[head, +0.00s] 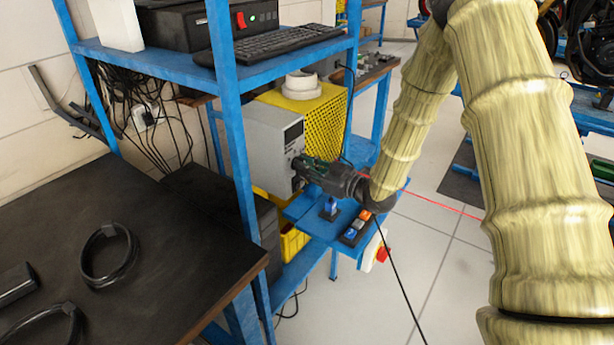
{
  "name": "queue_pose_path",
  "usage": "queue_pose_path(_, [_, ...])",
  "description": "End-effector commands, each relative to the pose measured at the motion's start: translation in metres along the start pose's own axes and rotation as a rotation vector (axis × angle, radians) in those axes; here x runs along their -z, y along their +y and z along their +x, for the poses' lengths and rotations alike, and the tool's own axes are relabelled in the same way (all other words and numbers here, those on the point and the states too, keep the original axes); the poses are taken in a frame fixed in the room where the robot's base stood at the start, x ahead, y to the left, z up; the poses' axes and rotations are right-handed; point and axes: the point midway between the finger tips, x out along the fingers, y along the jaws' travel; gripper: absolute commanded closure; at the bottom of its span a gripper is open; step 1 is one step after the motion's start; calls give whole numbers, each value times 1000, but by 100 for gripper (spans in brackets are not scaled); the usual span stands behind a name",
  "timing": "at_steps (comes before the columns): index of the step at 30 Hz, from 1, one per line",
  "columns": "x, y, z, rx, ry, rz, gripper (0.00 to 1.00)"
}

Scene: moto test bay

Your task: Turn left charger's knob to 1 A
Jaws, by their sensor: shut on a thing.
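A grey charger box (268,139) with a dark display on its front stands on the blue rack, beside a yellow mesh guard. My gripper (300,168) is at the lower part of the charger's front panel, reaching in from the right. Its fingers are shut at the panel, on what appears to be the knob. The knob itself is hidden behind the fingers, and its setting cannot be read. Only one charger shows clearly from here.
A blue shelf (310,222) below my gripper carries a small blue-topped item (330,206) and a strip of switches (356,228). A keyboard (270,45) lies on the upper shelf. A dark table (150,270) with cable coils stands at left.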

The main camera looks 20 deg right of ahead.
Motion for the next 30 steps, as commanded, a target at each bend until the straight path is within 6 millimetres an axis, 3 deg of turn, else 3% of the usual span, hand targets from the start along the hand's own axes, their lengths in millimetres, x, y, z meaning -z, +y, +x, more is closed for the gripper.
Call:
queue_pose_path(15, [0,-1,3,-1,8,-449,100])
queue_pose_path(30, [4,0,3,-4,10,-627,100])
